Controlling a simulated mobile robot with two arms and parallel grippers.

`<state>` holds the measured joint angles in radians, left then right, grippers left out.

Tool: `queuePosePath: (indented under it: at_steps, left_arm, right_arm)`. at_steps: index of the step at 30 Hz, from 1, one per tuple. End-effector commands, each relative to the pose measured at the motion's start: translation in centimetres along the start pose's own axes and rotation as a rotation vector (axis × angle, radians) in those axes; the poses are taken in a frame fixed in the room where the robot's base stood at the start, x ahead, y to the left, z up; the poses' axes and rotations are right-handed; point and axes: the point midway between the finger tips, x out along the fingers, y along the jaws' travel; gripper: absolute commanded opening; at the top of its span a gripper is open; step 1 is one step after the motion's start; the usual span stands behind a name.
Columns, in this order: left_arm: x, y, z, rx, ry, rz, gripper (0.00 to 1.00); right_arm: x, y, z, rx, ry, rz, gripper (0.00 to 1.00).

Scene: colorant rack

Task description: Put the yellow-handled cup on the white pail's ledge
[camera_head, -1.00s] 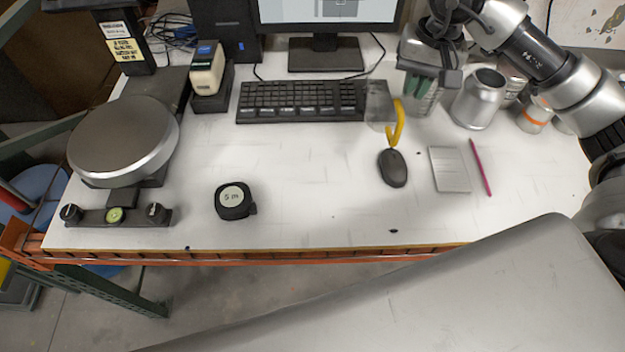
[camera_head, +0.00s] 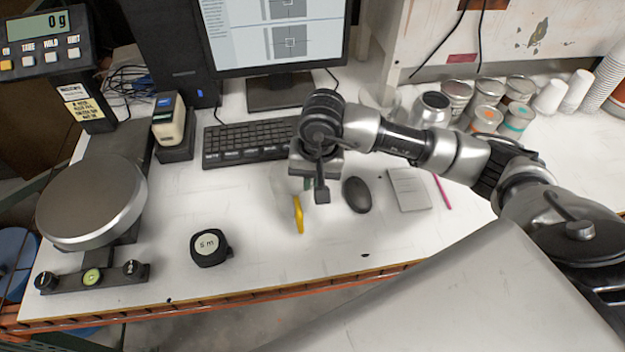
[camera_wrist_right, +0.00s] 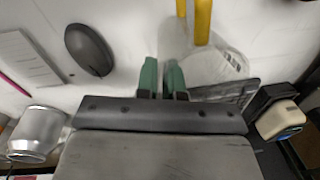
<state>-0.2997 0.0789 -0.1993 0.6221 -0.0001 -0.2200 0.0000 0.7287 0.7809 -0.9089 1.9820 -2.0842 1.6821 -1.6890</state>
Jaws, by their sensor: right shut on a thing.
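The yellow-handled cup is clear and hard to make out; its yellow handle (camera_head: 298,214) points toward the table's front edge. My right gripper (camera_head: 320,184) is shut on the cup, above the table just left of the mouse. In the right wrist view, the green fingertips (camera_wrist_right: 162,78) are close together beside the clear cup body (camera_wrist_right: 215,66), with the yellow handle (camera_wrist_right: 202,22) at the top. The gripper's body hides part of the cup in the head view. No white pail shows in either view. My left gripper is out of view.
A mouse (camera_head: 356,194), a notepad (camera_head: 408,190) and a pink pencil (camera_head: 442,191) lie right of the gripper. A keyboard (camera_head: 250,143) is behind it. A tape measure (camera_head: 210,247) and a scale (camera_head: 92,203) stand left. Metal cans (camera_head: 487,92) and paper cups (camera_head: 577,88) stand at the back right.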

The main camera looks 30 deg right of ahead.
Motion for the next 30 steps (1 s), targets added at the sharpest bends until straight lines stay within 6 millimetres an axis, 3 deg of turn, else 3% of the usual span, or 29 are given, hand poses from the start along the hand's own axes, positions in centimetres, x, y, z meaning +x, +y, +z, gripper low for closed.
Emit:
queuePosePath:
  at_steps: [6,17,18,23,30]
  left_arm:
    - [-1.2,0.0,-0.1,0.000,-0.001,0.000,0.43]
    - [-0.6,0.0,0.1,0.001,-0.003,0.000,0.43]
    - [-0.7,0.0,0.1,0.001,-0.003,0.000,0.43]
    - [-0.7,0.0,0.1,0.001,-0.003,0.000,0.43]
    - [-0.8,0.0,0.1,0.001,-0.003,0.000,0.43]
  right_arm:
    - [2.2,0.2,0.1,-0.001,-0.002,0.000,0.00]
    - [2.7,0.3,0.0,-0.002,0.000,0.000,0.00]
    - [2.6,0.3,0.0,-0.002,0.000,0.000,0.11]
    - [2.5,0.3,0.0,-0.001,0.000,0.000,0.34]
    - [2.5,0.3,0.0,-0.001,-0.001,0.000,0.34]
